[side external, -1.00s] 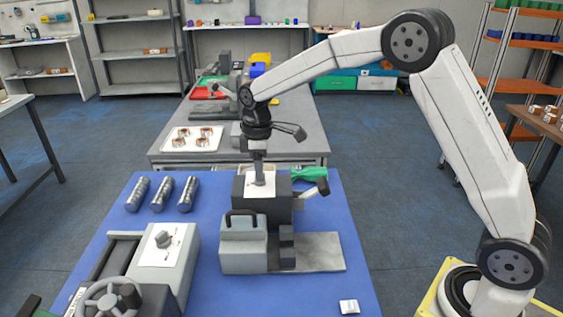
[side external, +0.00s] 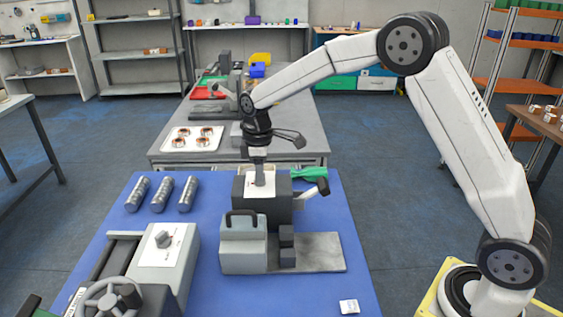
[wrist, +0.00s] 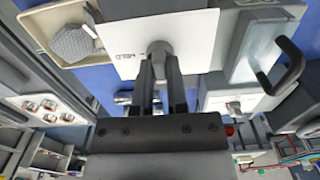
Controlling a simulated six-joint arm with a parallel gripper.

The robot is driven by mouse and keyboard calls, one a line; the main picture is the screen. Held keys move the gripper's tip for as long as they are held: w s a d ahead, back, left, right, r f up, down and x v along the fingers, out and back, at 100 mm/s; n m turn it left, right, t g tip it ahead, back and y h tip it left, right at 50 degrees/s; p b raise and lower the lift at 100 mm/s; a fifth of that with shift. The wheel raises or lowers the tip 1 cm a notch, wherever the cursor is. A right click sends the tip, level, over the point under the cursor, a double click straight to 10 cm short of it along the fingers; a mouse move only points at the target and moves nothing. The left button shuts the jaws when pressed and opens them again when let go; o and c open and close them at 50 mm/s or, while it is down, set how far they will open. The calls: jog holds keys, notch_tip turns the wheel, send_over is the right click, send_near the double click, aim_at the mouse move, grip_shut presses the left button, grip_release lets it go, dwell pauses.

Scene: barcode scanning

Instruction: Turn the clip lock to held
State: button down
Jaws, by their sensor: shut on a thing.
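The clip lock is a small grey knob (wrist: 159,48) on a white label plate (wrist: 120,32), with small lettering on both sides that I cannot read surely. In the side external view the plate (side external: 251,190) lies on top of a dark grey block (side external: 282,205) on the blue mat. My gripper (side external: 259,183) points straight down onto the plate there. In the wrist view my gripper (wrist: 160,62) has both fingers closed on the knob. The fingers hide part of the knob, so its exact pointing direction is hard to tell.
A grey box with a black handle (side external: 242,228) stands directly in front of the block. A dark-knobbed lever (side external: 321,187) sticks out at right. Several grey cylinders (side external: 160,194) lie at left. Another knob panel (side external: 165,250) stands front left. The mat's right front (side external: 325,290) is mostly clear.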

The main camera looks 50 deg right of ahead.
jog(key=shift+m, duration=0.4)
jog(key=m, duration=0.8)
jog(key=shift+m, duration=0.4)
jog(key=m, duration=0.4)
jog(key=shift+m, duration=2.2)
jog(key=shift+r, duration=0.1)
jog(key=c, duration=0.6)
grip_release()
jog(key=shift+c, duration=0.2)
